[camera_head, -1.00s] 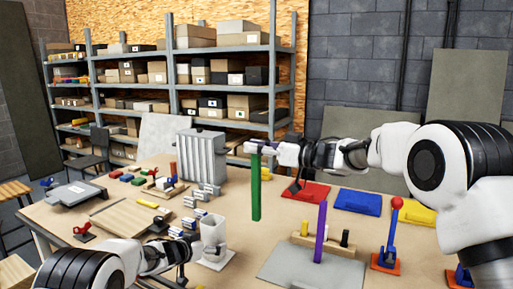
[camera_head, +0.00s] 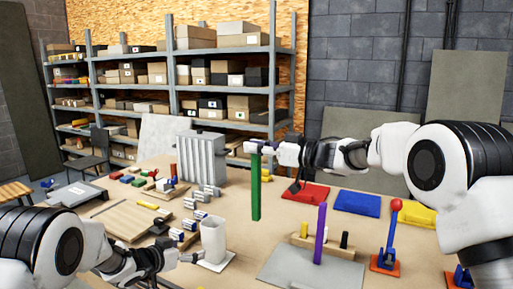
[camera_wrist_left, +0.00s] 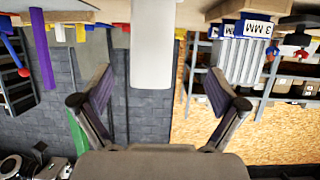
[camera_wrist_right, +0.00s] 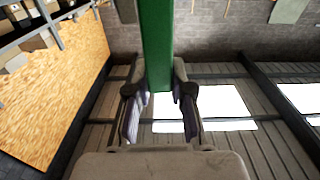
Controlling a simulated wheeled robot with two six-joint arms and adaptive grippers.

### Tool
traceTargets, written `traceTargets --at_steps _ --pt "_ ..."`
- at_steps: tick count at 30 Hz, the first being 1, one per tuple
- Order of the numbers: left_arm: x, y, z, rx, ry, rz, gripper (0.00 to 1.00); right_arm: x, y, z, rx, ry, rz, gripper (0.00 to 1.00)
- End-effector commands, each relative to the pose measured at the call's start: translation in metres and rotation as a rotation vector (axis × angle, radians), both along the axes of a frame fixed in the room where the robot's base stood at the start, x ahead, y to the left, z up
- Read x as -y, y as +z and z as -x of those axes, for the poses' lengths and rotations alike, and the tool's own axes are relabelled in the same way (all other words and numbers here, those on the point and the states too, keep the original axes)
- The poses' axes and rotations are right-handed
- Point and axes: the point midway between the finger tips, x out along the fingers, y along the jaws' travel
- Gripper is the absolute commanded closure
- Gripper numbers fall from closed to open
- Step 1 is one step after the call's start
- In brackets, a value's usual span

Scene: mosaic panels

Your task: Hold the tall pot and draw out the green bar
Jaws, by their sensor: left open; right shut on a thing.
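The tall white pot (camera_head: 213,240) stands upright on a pale square base on the table. My left gripper (camera_head: 190,257) is open at its left front side; in the left wrist view the pot (camera_wrist_left: 153,45) is ahead of the spread fingers (camera_wrist_left: 157,88), apparently apart from them. The green bar (camera_head: 256,192) hangs upright, out of the pot and behind it to the right. My right gripper (camera_head: 250,147) is shut on its top end. The bar also shows between the fingers in the right wrist view (camera_wrist_right: 157,45). I cannot tell if its lower end touches the table.
A purple bar (camera_head: 320,232) stands in front of a wooden block on a grey plate (camera_head: 290,270). Red (camera_head: 305,192), blue (camera_head: 358,202) and yellow plates lie behind. A grey ribbed case (camera_head: 202,158), small labelled blocks and a wooden board (camera_head: 125,218) fill the left.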

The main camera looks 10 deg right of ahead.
Motion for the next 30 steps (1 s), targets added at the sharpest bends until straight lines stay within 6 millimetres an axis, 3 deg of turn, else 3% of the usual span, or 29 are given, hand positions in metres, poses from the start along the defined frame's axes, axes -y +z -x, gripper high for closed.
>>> traceTargets --at_steps 30 --pt "-0.049 0.001 -0.036 -0.001 0.0 -0.001 0.04 0.0 0.036 0.0 0.001 0.0 0.0 1.0"
